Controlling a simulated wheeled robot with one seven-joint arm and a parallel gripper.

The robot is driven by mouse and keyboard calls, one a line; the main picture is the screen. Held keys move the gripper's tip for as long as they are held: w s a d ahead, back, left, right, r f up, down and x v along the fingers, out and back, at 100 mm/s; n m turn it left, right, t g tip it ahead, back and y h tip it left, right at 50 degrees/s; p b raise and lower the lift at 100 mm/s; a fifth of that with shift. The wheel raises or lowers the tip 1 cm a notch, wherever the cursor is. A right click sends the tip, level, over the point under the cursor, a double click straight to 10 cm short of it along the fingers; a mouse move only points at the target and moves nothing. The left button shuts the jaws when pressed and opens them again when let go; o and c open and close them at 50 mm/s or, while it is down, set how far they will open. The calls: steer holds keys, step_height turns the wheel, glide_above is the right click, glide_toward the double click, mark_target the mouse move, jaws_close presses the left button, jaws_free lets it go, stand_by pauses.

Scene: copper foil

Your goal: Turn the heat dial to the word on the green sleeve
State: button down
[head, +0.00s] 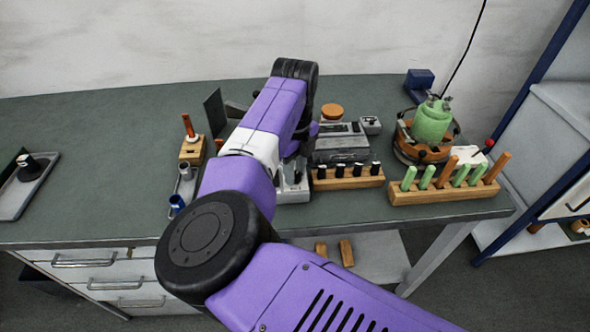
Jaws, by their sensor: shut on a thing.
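My gripper (294,164) is mostly hidden behind my purple arm. It points down at a small light-grey unit (293,192) at the table's front edge, and is shut on what looks like the heat dial there. The dial and its markings are hidden from this view. A wooden rack (445,194) at the right holds several green-sleeved sticks (408,178) and some brown ones. I cannot tell which green sleeve the task means, and no word is readable.
A wooden block with black-and-white pegs (347,178) stands just right of the unit, with a grey machine (342,143) behind it. A green canister (432,120) stands at the back right. A wooden holder (193,150) stands left. The table's far left is mostly clear around a tray (42,190).

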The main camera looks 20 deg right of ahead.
steer(key=shift+n, duration=0.3)
steer(key=n+p, duration=0.3)
steer(key=shift+d+r, duration=0.1)
steer(key=shift+r, duration=0.05)
steer(key=n+p, duration=0.4)
steer(key=n, duration=0.2)
steer(key=n+p, duration=0.3)
steer(key=n, duration=0.1)
steer(key=shift+n+p, duration=1)
steer(key=shift+n, duration=1.1)
steer(key=c, duration=1.1)
jaws_free()
